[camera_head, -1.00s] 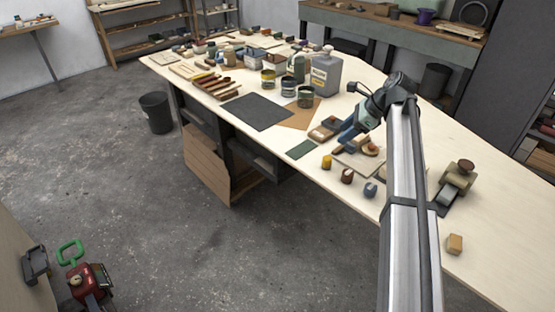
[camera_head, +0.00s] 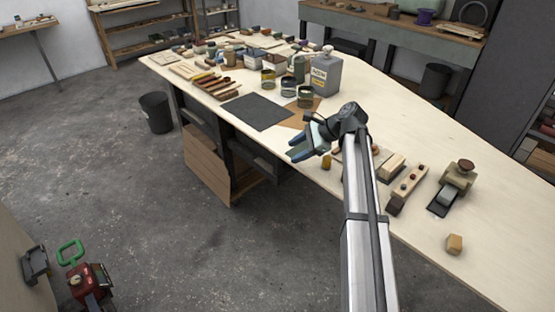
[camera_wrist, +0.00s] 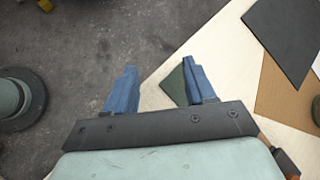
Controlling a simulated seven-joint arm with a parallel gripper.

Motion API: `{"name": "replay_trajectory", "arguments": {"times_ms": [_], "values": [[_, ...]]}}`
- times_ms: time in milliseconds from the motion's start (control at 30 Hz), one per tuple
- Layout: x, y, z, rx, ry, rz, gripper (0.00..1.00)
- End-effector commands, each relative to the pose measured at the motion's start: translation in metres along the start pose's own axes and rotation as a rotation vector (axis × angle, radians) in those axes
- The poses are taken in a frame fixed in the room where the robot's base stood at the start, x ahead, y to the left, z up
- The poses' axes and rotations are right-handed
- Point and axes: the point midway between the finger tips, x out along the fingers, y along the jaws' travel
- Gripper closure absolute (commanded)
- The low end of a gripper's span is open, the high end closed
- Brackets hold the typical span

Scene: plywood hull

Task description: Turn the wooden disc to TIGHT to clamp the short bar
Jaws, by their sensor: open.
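My gripper (camera_head: 294,148) is open and empty. Its blue fingers point left over the front edge of the workbench (camera_head: 480,225). In the wrist view my gripper (camera_wrist: 158,80) has its two fingers well apart, with floor, pale bench top and part of a green sheet (camera_wrist: 174,86) behind them. I cannot make out the wooden disc, the short bar or a TIGHT mark; my arm covers much of the area where the disc's board lies.
A yellow piece (camera_head: 326,162) stands near the front edge. A dark mat (camera_head: 259,112) and a grey can (camera_head: 326,74) are farther left.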

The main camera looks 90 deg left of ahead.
Motion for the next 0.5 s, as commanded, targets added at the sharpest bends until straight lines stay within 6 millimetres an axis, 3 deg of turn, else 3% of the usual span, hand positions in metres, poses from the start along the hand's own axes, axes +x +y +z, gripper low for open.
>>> {"name": "replay_trajectory", "arguments": {"times_ms": [300, 500], "values": [[0.043, 0.012, 0.021, -0.126, -0.074, -0.003, 0.45], [0.057, 0.015, 0.029, -0.174, -0.100, -0.008, 0.45]]}}
